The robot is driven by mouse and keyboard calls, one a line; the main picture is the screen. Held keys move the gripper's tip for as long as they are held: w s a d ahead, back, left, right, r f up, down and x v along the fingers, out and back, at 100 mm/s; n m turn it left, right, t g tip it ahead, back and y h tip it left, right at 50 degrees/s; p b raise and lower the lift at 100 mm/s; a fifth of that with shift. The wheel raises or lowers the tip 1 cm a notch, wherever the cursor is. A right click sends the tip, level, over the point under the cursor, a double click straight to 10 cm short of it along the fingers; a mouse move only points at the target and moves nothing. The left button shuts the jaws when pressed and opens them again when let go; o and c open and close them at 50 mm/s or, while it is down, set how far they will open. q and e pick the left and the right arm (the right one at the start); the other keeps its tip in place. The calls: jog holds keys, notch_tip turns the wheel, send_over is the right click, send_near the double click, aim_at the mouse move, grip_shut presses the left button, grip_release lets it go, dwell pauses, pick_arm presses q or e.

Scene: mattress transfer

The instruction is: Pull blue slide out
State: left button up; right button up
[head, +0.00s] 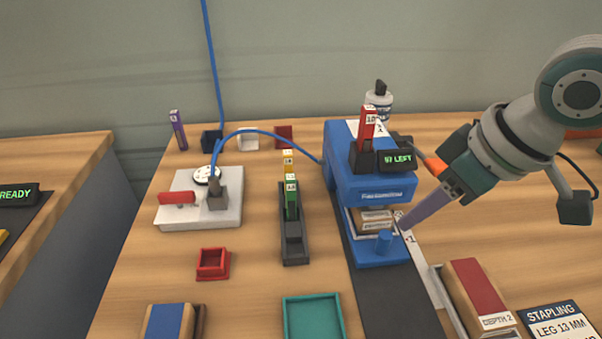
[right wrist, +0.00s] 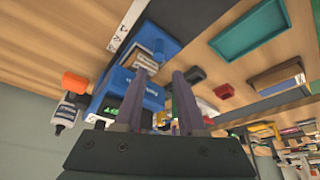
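The blue stapling machine (head: 370,185) stands right of the table's middle, with a display on top reading what looks like "97 LEFT". Its low blue slide (head: 393,257) with a short upright blue peg (head: 384,241) shows at the front, below a small stack of pale and brown pieces (head: 374,220). The slide also shows in the right wrist view (right wrist: 158,38). My right gripper (head: 407,222) comes in from the right, its fingers slanting down beside the slide. In the right wrist view its two fingers (right wrist: 161,76) are apart with nothing held. Whether it touches the machine is unclear. My left gripper is not visible.
A teal tray (head: 313,298), a red small box (head: 213,263) and a dark rack with a green-tagged piece (head: 292,225) lie left of the machine. A tray with a red block (head: 475,290) is front right. A bottle (head: 379,103) stands behind. A blue cable arches left of the machine.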

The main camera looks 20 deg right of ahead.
aim_at(387, 235)
jog(key=b+x, duration=0.3)
jog(key=x, duration=0.7)
jog(key=shift+w+d+f, duration=0.1)
grip_shut()
dwell(1.2)
